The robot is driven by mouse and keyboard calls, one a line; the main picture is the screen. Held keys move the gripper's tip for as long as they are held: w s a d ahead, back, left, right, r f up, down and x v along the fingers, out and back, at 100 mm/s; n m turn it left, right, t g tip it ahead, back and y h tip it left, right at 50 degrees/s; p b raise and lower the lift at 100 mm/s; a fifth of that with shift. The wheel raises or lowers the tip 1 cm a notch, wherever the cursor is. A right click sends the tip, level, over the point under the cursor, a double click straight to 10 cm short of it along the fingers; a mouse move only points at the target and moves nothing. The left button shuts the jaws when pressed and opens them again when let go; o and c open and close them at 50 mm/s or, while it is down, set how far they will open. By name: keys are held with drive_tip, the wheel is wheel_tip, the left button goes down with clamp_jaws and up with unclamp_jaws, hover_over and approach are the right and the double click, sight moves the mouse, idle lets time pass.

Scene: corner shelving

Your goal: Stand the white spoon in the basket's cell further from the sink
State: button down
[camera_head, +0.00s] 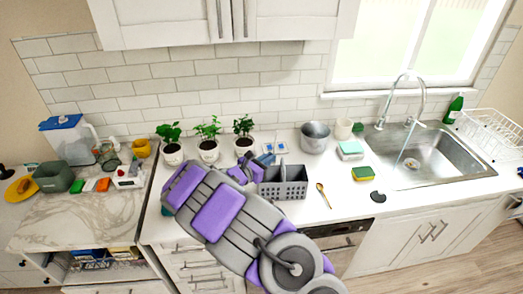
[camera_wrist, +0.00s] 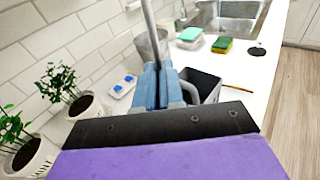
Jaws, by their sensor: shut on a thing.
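The grey basket (camera_head: 284,190) with an upright middle handle stands on the white counter, left of the sink (camera_head: 435,160). In the wrist view the basket (camera_wrist: 206,80) is just beyond and right of my fingers, partly hidden by my gripper. My gripper (camera_wrist: 160,85) has its blue fingers closed on a thin greyish shaft, the white spoon (camera_wrist: 149,20) as far as I can tell. The shaft rises toward the top of the wrist view; its ends are not clear. In the head view my gripper (camera_head: 250,170) is at the basket's left end, the side further from the sink.
Several potted plants (camera_head: 208,147) stand along the wall to the left. A metal pot (camera_head: 315,138), a green-yellow sponge (camera_head: 363,174) and a wooden spoon (camera_head: 323,195) are right of the basket. A small white tray with blue pieces (camera_head: 275,147) lies behind it.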

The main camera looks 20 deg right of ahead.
wheel_tip(320, 180, down, 9)
drive_tip(key=w+n+t+b, duration=0.1)
drive_tip(key=w+t+b, duration=0.1)
drive_tip(key=b, duration=0.2)
drive_tip(key=shift+w+a+f+n, duration=0.2)
drive_tip(key=shift+w+a+n, duration=0.1)
drive_tip(key=shift+a, duration=0.15)
idle(0.8)
drive_tip(key=c, duration=1.2)
unclamp_jaws()
drive_tip(key=v, duration=0.6)
drive_tip(key=p+v, duration=0.1)
drive_tip(key=v, duration=0.4)
drive_tip(key=p+v, duration=0.1)
drive_tip(key=v, duration=0.5)
drive_tip(key=shift+s+a+f, duration=0.1)
drive_tip(key=shift+a+f, duration=0.2)
drive_tip(key=shift+f, duration=0.05)
